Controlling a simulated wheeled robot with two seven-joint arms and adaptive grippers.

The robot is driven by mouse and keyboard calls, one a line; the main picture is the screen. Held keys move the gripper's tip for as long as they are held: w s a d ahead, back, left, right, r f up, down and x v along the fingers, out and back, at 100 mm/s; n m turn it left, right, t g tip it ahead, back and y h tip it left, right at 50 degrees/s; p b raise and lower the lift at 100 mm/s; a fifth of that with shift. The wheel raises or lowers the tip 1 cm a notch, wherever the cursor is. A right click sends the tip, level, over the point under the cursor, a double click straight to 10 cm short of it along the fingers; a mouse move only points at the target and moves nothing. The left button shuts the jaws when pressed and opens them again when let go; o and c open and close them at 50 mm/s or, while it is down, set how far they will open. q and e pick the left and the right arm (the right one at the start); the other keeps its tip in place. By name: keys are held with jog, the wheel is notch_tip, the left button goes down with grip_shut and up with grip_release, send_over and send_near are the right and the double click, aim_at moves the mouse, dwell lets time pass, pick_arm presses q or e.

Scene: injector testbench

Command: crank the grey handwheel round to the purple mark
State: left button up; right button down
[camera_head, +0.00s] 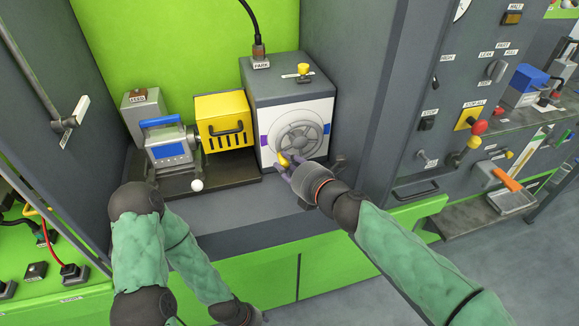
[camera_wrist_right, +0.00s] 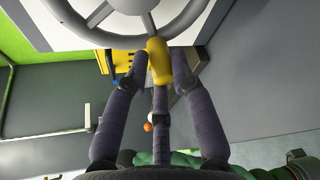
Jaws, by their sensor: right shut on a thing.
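The grey handwheel (camera_head: 299,139) is mounted on the white front panel of a dark grey box. Its yellow crank handle (camera_head: 284,159) is at the lower left of the rim. A purple mark (camera_head: 263,140) is on the panel left of the wheel, a little above the handle; a blue mark (camera_head: 327,128) is on the right. My right gripper (camera_head: 288,167) is shut on the yellow handle. The right wrist view shows the fingers (camera_wrist_right: 160,72) around the handle (camera_wrist_right: 157,60), below the wheel rim (camera_wrist_right: 130,36). My left arm is at lower left; its gripper is not visible.
Left of the wheel box stand a yellow slotted box (camera_head: 225,120) and a blue-topped instrument (camera_head: 168,145), with a white ball knob (camera_head: 197,185) in front. A dark grey wall (camera_head: 385,120) rises at the right. The grey ledge (camera_head: 225,215) in front is mostly bare.

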jog(key=shift+r+m+t+y, duration=0.2)
jog(key=shift+r+m+y, duration=0.35)
jog(key=shift+m, duration=0.35)
jog(key=shift+r+m+t+y, duration=0.2)
jog(key=shift+r+m+y, duration=0.15)
jog(key=shift+r+m, duration=0.4)
jog(key=shift+f, duration=0.15)
jog(key=c, duration=1.1)
grip_release()
jog(key=shift+f, duration=0.1)
jog(key=shift+c, duration=0.2)
